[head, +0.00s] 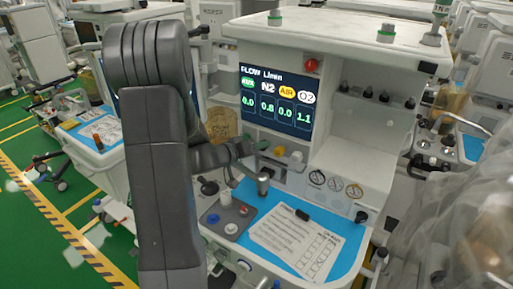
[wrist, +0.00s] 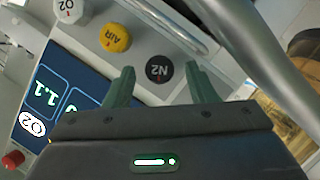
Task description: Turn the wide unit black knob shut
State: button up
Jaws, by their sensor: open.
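The black knob, labelled N2 (wrist: 159,72), sits on the white front of the wide unit (head: 352,135). In the wrist view it appears between the two green fingertips of my gripper (wrist: 160,76), with a gap on each side. The label is upside down there. The fingers are open and hold nothing; I cannot tell whether they reach around the knob or stop short. In the head view my gripper (head: 246,150) is beside the row of knobs, and the black knob is hard to make out behind it. The display (head: 276,100) reads 0.8 under N2.
A yellow AIR knob (wrist: 115,38) and a white O2 knob (wrist: 68,10) follow in the same row. A metal rail (wrist: 165,24) runs close by the knobs. Below is a blue worktop (head: 262,203) with a paper checklist (head: 296,240). A clear plastic cover (head: 470,220) stands at right.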

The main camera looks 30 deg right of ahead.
jog(key=c, duration=1)
jog(key=shift+s+d+r+m+t+y, duration=0.15)
jog(key=shift+m+t+y, duration=0.35)
jog(key=shift+m, duration=0.55)
jog(key=shift+s+f+m+t+y, duration=0.1)
jog(key=shift+m+t+y, duration=0.2)
jog(key=shift+m+t, duration=0.6)
jog(key=shift+m, duration=0.25)
jog(key=o, duration=1)
